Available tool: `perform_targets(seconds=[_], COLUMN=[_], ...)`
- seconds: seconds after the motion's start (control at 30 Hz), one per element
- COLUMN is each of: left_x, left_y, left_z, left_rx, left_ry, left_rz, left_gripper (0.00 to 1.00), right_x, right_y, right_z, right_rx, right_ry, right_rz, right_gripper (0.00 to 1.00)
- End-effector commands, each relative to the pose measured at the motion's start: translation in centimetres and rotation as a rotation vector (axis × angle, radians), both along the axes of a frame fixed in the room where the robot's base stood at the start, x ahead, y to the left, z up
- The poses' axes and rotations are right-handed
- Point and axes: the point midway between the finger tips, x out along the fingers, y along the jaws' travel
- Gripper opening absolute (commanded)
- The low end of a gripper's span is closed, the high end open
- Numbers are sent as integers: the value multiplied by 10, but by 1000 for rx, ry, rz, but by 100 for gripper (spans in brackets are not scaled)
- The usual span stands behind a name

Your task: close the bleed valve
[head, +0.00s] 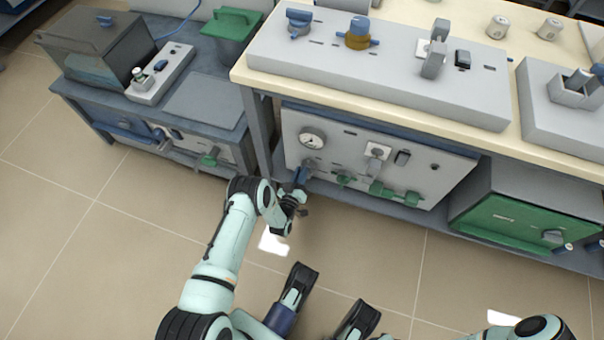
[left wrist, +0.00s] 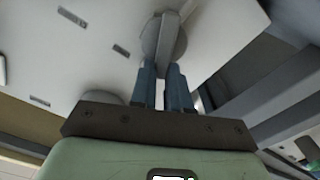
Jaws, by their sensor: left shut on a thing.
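A grey round valve with a bar handle (left wrist: 166,38) sits on the light panel in the left wrist view. I take it to be the bleed valve; no label is readable. My left gripper (left wrist: 163,72) has its blue fingers on either side of the handle's near end, shut on it. In the head view my left gripper (head: 301,176) is at the lower left of the light panel (head: 340,135) under the bench, below the round gauge (head: 312,138). The gripper hides most of the valve there. My right gripper is not in view.
Other panel controls are a grey square-based knob (head: 377,152), a dark switch (head: 402,158) and green valves (head: 395,195) to the right. A green-fronted furnace (head: 530,225) stands at right. The bench top (head: 400,15) overhangs the panel. The tiled floor (head: 130,230) in front is clear.

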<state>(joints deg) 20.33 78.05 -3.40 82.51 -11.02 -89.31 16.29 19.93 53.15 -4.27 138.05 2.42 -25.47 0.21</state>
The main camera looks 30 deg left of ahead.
Motion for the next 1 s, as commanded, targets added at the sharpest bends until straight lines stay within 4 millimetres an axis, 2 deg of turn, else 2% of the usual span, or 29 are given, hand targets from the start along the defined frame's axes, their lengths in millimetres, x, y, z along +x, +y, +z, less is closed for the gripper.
perform_targets(seconds=[1.0], left_x=[-5], left_y=[13], left_z=[-21], left_rx=[-905], left_ry=[-212], left_rz=[0], left_gripper=[0], right_x=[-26], right_y=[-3], right_z=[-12], right_rx=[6], right_ry=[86], right_rz=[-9], right_gripper=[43])
